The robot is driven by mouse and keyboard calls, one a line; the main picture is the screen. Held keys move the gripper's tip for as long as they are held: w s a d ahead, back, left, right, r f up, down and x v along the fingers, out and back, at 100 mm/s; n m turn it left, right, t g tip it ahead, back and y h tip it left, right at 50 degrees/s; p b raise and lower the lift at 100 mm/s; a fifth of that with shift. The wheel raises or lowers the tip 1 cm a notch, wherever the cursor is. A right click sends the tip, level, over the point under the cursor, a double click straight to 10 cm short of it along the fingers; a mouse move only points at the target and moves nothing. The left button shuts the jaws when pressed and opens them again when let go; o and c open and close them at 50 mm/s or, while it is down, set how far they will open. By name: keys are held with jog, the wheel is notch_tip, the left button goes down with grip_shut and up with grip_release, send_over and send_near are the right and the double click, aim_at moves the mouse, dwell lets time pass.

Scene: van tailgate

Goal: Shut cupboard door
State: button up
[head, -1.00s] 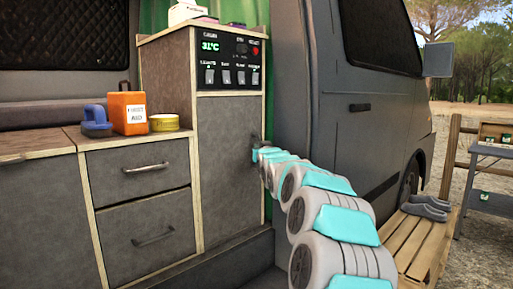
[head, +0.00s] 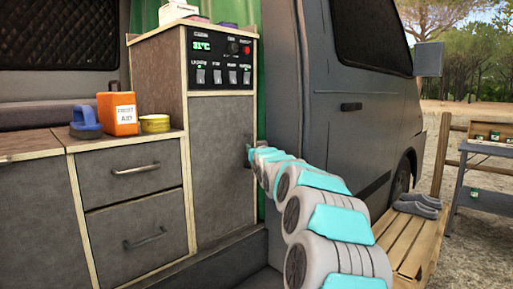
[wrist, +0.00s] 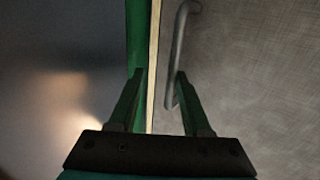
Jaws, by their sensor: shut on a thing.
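The cupboard door (head: 222,160) is the tall grey panel below the switch panel. It looks flush or nearly flush with its pale wooden frame; a small gap cannot be ruled out. Its handle (wrist: 178,50) is a grey bar near the door's edge in the wrist view. My gripper (wrist: 155,100) is at this handle, with one finger on each side and the handle's lower end close to the right finger. In the head view, my arm reaches the door's right side and hides most of the handle and the fingertips.
A drawer unit (head: 136,205) stands left of the door, with an orange first aid box (head: 117,115), a blue object (head: 86,120) and a yellow tin (head: 155,124) on top. The van's front door (head: 350,150) is on the right, with a slatted wooden bench (head: 405,240) beside it.

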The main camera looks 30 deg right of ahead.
dwell(0.3)
jog(key=b+v, duration=0.1)
jog(key=v, duration=0.6)
jog(key=shift+s, duration=0.4)
jog(key=shift+r, duration=0.1)
jog(key=s+a+f+n+g+y, duration=0.2)
jog(key=s+a+f+g+y, duration=0.5)
jog(key=s+a+f, duration=1.25)
jog(key=s+a+f+g, duration=0.2)
jog(key=s+f+g, duration=0.2)
jog(key=s, duration=0.7)
jog(key=s+a+f+n+g+h, duration=0.1)
jog(key=s+a+f+g, duration=0.2)
jog(key=s, duration=0.8)
jog(key=s+a+f+g, duration=0.3)
jog(key=s+f, duration=0.4)
jog(key=s, duration=0.4)
jog(key=shift+s+n+g, duration=0.15)
jog(key=shift+n+g, duration=0.15)
jog(key=shift+g, duration=0.6)
